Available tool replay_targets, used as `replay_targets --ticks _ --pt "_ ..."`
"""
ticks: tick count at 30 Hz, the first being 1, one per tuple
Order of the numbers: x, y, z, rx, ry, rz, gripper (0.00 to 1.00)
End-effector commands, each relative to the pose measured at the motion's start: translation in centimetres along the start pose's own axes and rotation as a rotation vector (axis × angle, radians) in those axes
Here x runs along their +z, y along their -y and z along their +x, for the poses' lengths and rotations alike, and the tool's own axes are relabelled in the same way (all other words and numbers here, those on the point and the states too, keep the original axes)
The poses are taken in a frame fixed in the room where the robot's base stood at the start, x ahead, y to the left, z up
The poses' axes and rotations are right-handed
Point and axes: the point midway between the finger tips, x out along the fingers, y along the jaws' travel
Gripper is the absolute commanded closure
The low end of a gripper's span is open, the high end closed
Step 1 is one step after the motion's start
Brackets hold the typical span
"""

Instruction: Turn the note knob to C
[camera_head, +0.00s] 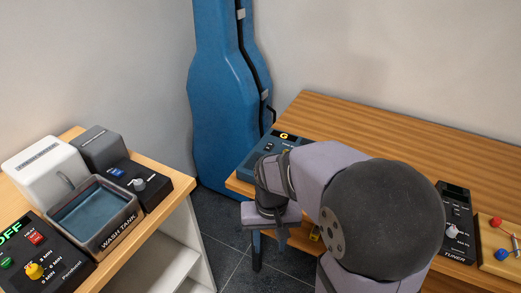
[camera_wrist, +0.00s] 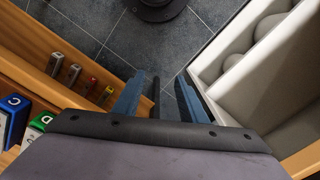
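A blue instrument panel (camera_head: 256,153) sits at the left end of the right-hand wooden table. Its small display (camera_head: 284,136) shows a yellow letter that reads as G. My arm covers much of this panel, and I cannot make out a note knob on it. My gripper (camera_head: 275,222) hangs low off the table's left end. In the wrist view my gripper (camera_wrist: 160,98) has its blue fingers apart, empty, above the dark tiled floor.
A wash tank (camera_head: 96,215) and a panel with a yellow knob (camera_head: 34,271) stand on the left bench. A blue instrument case (camera_head: 222,95) leans in the corner. The wrist view shows small items and lettered blocks (camera_wrist: 14,118) at left, pale shelving (camera_wrist: 255,60) at right.

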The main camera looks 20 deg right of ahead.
Motion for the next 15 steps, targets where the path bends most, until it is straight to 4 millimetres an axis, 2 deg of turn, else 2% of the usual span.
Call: replay_targets --ticks 1,6,15 --pt "-2.0 0.3 -1.9 0.000 0.001 0.062 0.62" --pt "-8.6 0.9 -5.4 0.001 0.003 0.308 0.62" --pt "-18.9 1.4 -9.7 0.002 0.005 0.746 0.62"
